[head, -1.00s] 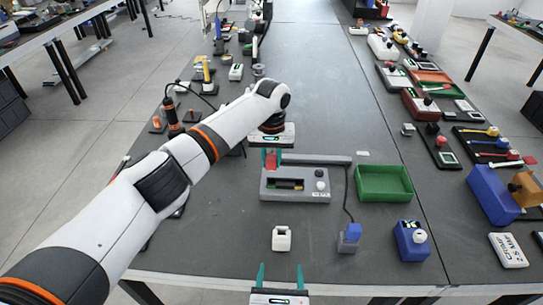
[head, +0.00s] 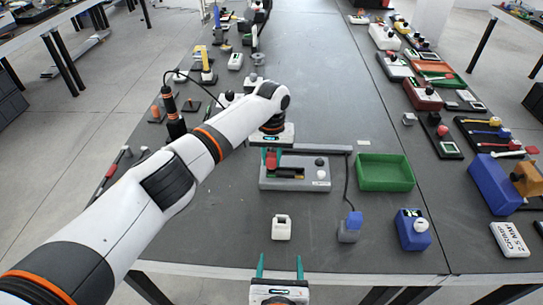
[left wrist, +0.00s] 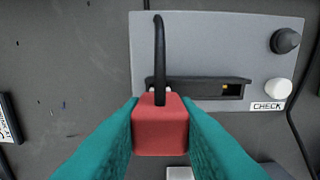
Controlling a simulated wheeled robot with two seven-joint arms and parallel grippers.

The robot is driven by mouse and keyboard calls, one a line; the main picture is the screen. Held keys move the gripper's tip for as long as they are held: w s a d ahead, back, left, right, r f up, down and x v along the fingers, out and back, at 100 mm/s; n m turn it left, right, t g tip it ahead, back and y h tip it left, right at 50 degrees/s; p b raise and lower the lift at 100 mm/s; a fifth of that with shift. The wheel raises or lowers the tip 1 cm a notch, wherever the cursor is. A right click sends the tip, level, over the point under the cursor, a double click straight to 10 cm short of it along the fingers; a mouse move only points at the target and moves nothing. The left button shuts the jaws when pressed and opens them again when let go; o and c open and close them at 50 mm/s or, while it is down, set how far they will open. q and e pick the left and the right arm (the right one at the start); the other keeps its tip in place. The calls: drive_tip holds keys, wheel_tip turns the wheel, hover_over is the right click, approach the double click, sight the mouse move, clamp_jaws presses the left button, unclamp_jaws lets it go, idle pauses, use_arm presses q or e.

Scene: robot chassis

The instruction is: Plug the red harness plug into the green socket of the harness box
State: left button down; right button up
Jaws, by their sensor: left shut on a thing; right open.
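The red harness plug (head: 271,160) is between the teal fingers of my left gripper (head: 271,155), which is shut on it. In the left wrist view the plug (left wrist: 160,127) sits between the fingers, with a black cable (left wrist: 159,60) running up across the box. The grey harness box (head: 317,185) has a dark slot (left wrist: 205,89) with a small yellow part inside. The plug is just over the left part of this slot; I cannot tell whether it touches. My right gripper (head: 280,266) is open and empty at the table's front edge.
A black knob (left wrist: 285,40) and white button (left wrist: 280,89) stand on the box's right side. A green tray (head: 385,185) is to its right. A white block (head: 281,227), blue-grey block (head: 349,227) and blue box (head: 412,232) stand in front.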

sight(271, 155)
use_arm(q)
drive_tip(key=shift+p, duration=1.1)
idle(1.1)
drive_tip(key=shift+s+f+b, duration=0.1)
drive_tip(key=shift+f+b, duration=0.75)
drive_tip(key=shift+f, duration=0.35)
drive_tip(key=shift+f, duration=0.25)
drive_tip(key=c, duration=1.1)
unclamp_jaws()
drive_tip(key=shift+r, duration=0.1)
drive_tip(key=shift+o, duration=0.2)
wheel_tip(271, 155, up, 12)
